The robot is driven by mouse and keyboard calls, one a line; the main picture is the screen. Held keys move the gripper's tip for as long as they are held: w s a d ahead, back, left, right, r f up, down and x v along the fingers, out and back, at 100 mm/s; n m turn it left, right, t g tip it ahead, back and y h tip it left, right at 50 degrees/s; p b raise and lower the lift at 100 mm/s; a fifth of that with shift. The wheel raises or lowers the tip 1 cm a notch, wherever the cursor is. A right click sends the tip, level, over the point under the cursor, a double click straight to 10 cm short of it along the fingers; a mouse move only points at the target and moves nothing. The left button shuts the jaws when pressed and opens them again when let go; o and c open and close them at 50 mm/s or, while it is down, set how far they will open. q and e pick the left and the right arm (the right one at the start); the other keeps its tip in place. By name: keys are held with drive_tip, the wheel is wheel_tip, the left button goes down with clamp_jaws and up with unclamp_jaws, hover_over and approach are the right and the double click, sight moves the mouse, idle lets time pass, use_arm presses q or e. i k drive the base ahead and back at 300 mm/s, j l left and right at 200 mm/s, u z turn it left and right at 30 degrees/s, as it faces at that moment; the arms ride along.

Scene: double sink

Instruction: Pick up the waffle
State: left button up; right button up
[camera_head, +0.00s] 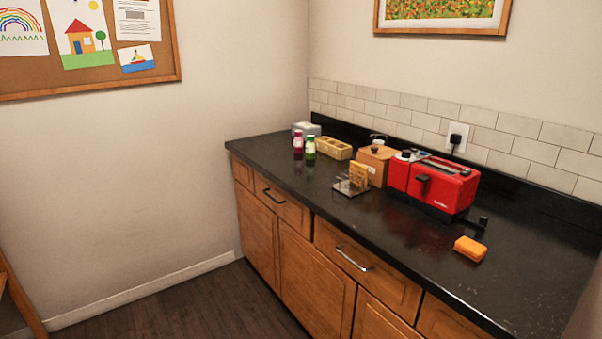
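A golden-brown, flat, upright piece that looks like the waffle (359,175) stands in a small dark rack (343,188) on the black counter, left of the red toaster (448,186). It is small in the picture, so I cannot tell its surface pattern, or if there is more than one slice. An orange block (470,248) lies flat on the counter in front of the toaster; it looks like a sponge, but I cannot be sure. Neither of my grippers is in view.
A wooden box (376,164) stands between rack and toaster. Two bottles, one pink (298,144) and one green (310,149), a tan tray (334,148) and a grey container (306,130) stand further left. The counter's front (400,240) is clear. Wooden cabinets (310,262) are below.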

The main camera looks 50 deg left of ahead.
sight(359, 168)
drive_tip(key=u, duration=1.15)
drive_tip(key=l+u, duration=0.15)
drive_tip(key=l, duration=0.75)
drive_tip(key=i+l+u, duration=0.1)
drive_tip(key=l+u, duration=0.25)
drive_tip(key=l, duration=0.85)
drive_tip(key=k+l+u, duration=0.1)
drive_tip(key=l+u, duration=0.3)
drive_tip(key=l, duration=0.8)
